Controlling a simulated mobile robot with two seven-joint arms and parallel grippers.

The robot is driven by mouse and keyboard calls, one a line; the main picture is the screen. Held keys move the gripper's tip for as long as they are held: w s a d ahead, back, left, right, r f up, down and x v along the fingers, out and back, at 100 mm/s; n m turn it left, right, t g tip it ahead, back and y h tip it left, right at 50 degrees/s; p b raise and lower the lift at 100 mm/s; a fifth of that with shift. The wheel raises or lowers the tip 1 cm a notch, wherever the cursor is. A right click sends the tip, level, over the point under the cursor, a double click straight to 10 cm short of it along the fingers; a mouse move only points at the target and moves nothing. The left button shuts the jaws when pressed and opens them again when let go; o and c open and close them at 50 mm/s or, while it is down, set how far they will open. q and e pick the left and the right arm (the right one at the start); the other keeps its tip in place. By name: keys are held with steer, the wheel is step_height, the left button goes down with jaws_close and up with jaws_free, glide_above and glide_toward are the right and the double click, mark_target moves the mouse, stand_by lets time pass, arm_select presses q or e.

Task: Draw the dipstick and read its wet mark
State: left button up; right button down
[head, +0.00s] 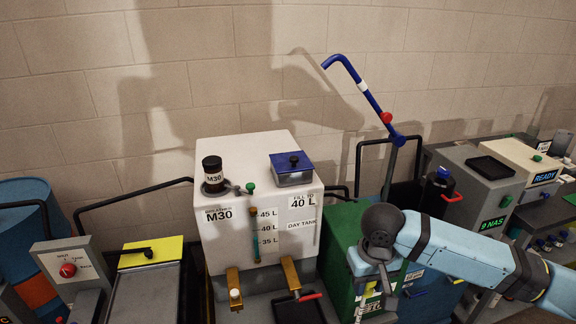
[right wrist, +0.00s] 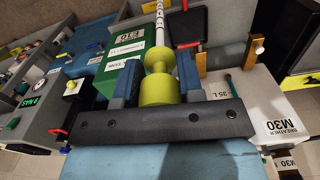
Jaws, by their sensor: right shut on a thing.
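My right gripper (right wrist: 158,72) is shut on the yellow-green handle of the dipstick (right wrist: 160,88), with one dark finger on each side. The dipstick's white rod (right wrist: 160,22), with dark marks along it, runs away from the handle and leaves the right wrist view at the top. Its far end is out of sight, and I cannot make out a wet mark. In the head view my right wrist and forearm hang over the green cabinet (head: 342,245) and largely hide the hand. The green cabinet also shows in the right wrist view (right wrist: 122,68). My left gripper is not in view.
The white day tank (head: 270,170) with its sight gauge (head: 255,240) and brass taps stands left of the green cabinet. A blue bent pipe (head: 362,90) rises behind. Grey units (head: 480,190) stand at the right, and a yellow-topped box (head: 150,252) at the left.

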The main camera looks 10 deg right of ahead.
steer(key=shift+w+a+r, duration=0.1)
steer(key=shift+w+r, duration=0.05)
steer(key=shift+w, duration=0.05)
steer(key=w+a+r+m+t+y+b, duration=0.1)
steer(key=w+a+r+t, duration=0.25)
steer(key=r, duration=0.35)
steer(key=w+a+r+m+t+y+b, duration=0.1)
steer(key=w+a+r+m+t+b, duration=0.1)
steer(key=a+r, duration=0.4)
steer(key=w+a+r+m+t+b, duration=0.1)
steer(key=w+a+r+t, duration=0.15)
steer(key=r, duration=0.55)
steer(key=s+a+r+m+t+y+b, duration=0.1)
steer(key=s+a+r+t, duration=0.1)
steer(key=r, duration=0.5)
steer(key=s+a+r+m+t+y+b, duration=0.1)
steer(key=s+a+r, duration=0.3)
steer(key=r, duration=0.4)
steer(key=s+a+r+m+t+y+b, duration=0.2)
steer(key=s+a+r+t, duration=0.1)
steer(key=r, duration=0.4)
steer(key=shift+a+r+t, duration=0.15)
steer(key=shift+a+t, duration=0.35)
steer(key=shift+a, duration=0.1)
